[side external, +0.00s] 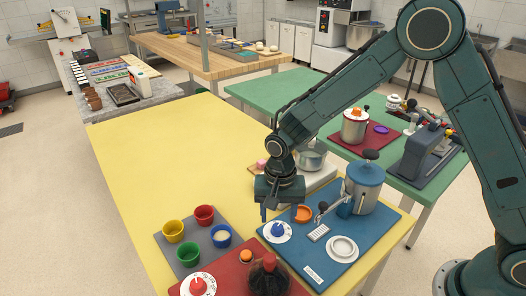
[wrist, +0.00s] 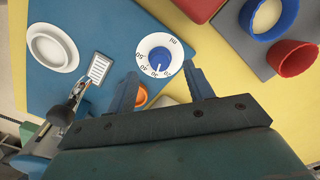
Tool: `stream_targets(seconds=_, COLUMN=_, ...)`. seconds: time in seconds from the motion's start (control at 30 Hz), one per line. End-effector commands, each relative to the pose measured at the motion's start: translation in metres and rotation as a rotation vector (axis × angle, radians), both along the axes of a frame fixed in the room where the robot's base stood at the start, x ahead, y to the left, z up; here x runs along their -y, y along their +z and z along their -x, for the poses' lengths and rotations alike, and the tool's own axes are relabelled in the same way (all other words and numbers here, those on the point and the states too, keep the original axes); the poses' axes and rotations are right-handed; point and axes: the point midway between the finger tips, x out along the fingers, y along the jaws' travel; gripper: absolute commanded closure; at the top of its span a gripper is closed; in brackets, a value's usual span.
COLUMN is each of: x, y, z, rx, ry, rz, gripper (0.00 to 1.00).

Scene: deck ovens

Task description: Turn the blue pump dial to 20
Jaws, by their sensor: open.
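The blue pump dial (side external: 278,232) is a round white plate with a blue knob, on the blue mat at its left corner. In the wrist view the dial (wrist: 160,56) faces the camera, with black numbers around its rim. A pale pointer line on the knob runs toward the lower rim in the picture; the number it meets is too small to read surely. My gripper (side external: 276,211) hangs above the dial, pointing down. In the wrist view my gripper (wrist: 162,84) is open and empty, its fingers apart below the dial in the picture and not touching the knob.
A red dial (side external: 198,285) lies nearby. Coloured cups (side external: 204,215) stand left.

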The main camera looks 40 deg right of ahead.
Motion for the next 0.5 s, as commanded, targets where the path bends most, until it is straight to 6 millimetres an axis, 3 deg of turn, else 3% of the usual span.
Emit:
stream_targets(seconds=0.2, x=0.0, y=-0.025, z=0.0, rx=-0.001, ry=0.0, rz=0.0, gripper=0.48)
stream_targets(seconds=0.5, x=0.0, y=-0.035, z=0.0, rx=0.0, ry=0.0, rz=0.0, gripper=0.48)
